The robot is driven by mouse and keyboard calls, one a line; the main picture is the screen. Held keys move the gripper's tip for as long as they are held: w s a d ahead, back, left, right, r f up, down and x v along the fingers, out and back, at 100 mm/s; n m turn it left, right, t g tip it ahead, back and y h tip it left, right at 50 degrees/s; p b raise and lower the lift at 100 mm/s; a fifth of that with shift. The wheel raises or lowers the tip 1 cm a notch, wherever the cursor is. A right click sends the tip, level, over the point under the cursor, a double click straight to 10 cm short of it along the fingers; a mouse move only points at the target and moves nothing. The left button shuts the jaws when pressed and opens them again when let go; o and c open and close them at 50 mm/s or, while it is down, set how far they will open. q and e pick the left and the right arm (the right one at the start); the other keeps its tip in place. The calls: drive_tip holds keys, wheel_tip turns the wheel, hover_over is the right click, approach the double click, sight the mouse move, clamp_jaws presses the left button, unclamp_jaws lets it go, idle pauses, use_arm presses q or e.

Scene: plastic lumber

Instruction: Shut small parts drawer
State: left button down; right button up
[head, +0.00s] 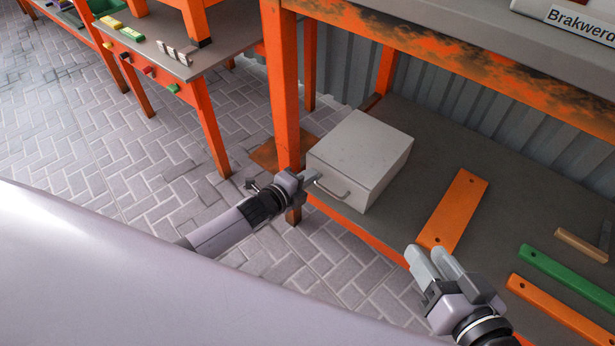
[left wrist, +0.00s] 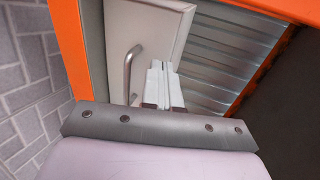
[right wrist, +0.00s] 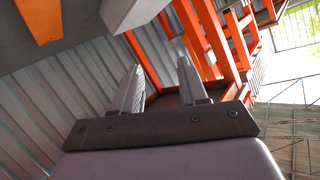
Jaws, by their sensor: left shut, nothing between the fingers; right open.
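The small parts drawer is a light grey box (head: 362,150) on the lower shelf, with its front facing my left arm. In the head view its front looks flush with the box and no gap is clear. A metal bar handle (head: 332,192) is on the front. The left wrist view shows the front (left wrist: 158,30) and the handle (left wrist: 130,72). My left gripper (head: 311,177) is shut and empty, its tips close to the front beside the handle; I cannot tell if they touch. My right gripper (head: 434,258) is open and empty over the shelf's front edge.
An orange post (head: 287,100) stands just left of the box. An orange board (head: 455,210), a green board (head: 566,273) and another orange board (head: 560,312) lie on the lower shelf (head: 500,160). The upper bench top (head: 470,25) overhangs it. Paved floor lies at left.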

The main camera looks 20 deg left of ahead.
use_arm(q)
drive_tip(key=p+v, duration=0.4)
drive_tip(key=v, duration=0.7)
drive_tip(key=shift+p, duration=0.3)
use_arm(e)
drive_tip(key=shift+s+d+r+n+h, duration=0.15)
drive_tip(key=shift+s+d+r+h, duration=0.15)
drive_tip(key=shift+d, duration=0.2)
drive_tip(key=shift+s+d+r+n+h, duration=0.1)
drive_tip(key=shift+s+d+h, duration=0.1)
drive_tip(key=shift+d+h, duration=0.25)
drive_tip(key=shift+s+d+r+n+h, duration=0.15)
drive_tip(key=shift+s+d+h, duration=0.1)
drive_tip(key=shift+d, duration=0.35)
use_arm(q)
drive_tip(key=shift+a+f, duration=0.1)
